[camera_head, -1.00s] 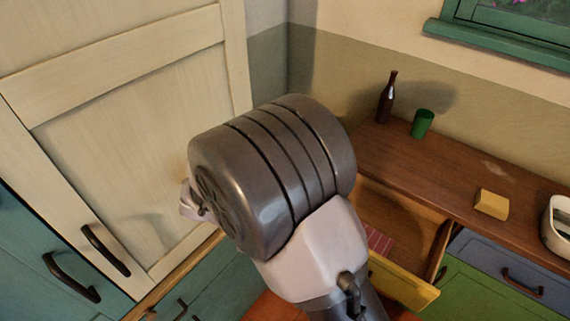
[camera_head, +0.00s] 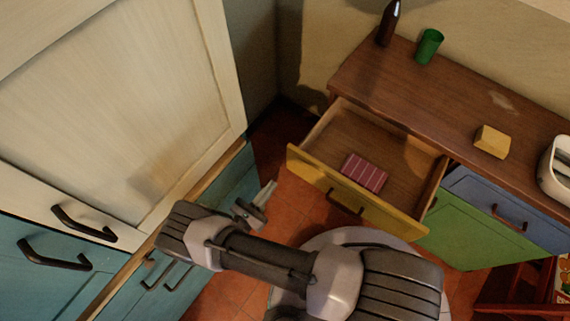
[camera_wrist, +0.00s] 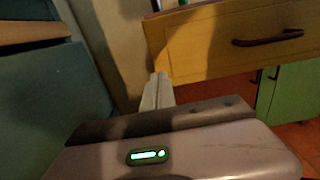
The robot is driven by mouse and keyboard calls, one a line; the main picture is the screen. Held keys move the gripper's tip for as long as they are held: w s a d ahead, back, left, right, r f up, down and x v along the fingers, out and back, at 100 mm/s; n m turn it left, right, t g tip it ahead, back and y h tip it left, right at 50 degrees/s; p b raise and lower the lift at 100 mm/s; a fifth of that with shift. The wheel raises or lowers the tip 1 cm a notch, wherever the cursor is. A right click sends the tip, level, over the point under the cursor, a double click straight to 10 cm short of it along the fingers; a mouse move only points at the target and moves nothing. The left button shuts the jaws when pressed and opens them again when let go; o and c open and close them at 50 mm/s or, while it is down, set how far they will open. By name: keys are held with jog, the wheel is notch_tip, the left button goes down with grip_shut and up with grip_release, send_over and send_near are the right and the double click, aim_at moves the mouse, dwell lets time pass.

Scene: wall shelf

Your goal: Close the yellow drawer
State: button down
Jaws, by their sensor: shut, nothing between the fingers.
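The yellow drawer (camera_head: 352,196) is pulled open from the wooden counter in the head view. It has a dark handle (camera_head: 345,203) on its front, and a striped maroon item (camera_head: 365,172) lies inside. In the wrist view the drawer's yellow front (camera_wrist: 215,45) fills the upper right, with its handle (camera_wrist: 268,37) at the right. My gripper (camera_head: 264,192) is left of the drawer front and apart from it in the head view. Its fingers (camera_wrist: 157,90) are shut and empty, and in the wrist view they appear near the lower left end of the drawer front.
A blue drawer (camera_head: 490,205) and a green cabinet door (camera_head: 465,230) are right of the yellow drawer. On the counter (camera_head: 440,95) stand a brown bottle (camera_head: 389,24), a green cup (camera_head: 430,46), a yellow block (camera_head: 491,141) and a white appliance (camera_head: 557,170). Teal cabinets (camera_head: 60,255) stand at left.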

aim_at(290, 162)
jog(key=x, duration=0.8)
jog(key=shift+w+d+b, duration=0.2)
jog(key=shift+b, duration=0.1)
jog(key=shift+w, duration=0.1)
